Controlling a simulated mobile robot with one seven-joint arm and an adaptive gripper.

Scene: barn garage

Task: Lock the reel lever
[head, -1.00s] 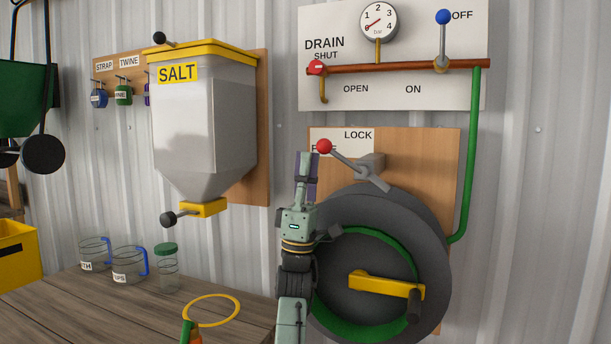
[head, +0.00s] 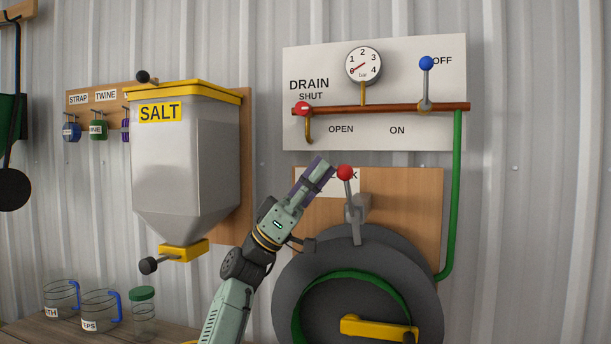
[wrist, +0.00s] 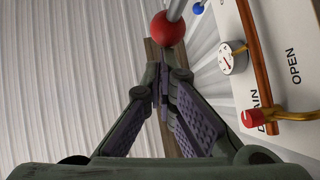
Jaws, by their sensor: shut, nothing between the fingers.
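The reel lever (head: 351,200) has a grey shaft and a red ball knob (head: 345,173). It now stands almost upright, its knob in front of the partly covered LOCK label (head: 371,181). The grey hose reel (head: 289,293) sits below it. My gripper (head: 323,170) is shut and empty, its fingertips just left of the red knob in the head view. In the wrist view the red knob (wrist: 167,29) shows just beyond my shut fingertips (wrist: 161,75); I cannot tell whether they touch it.
The salt hopper (head: 187,160) hangs at left, its yellow outlet (head: 184,250) low beside my arm. The drain panel (head: 440,132) with red pipe, gauge (head: 363,65) and blue-knobbed lever (head: 426,64) is above. A green hose (head: 457,190) runs down on the right. Jars stand on the bench at lower left.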

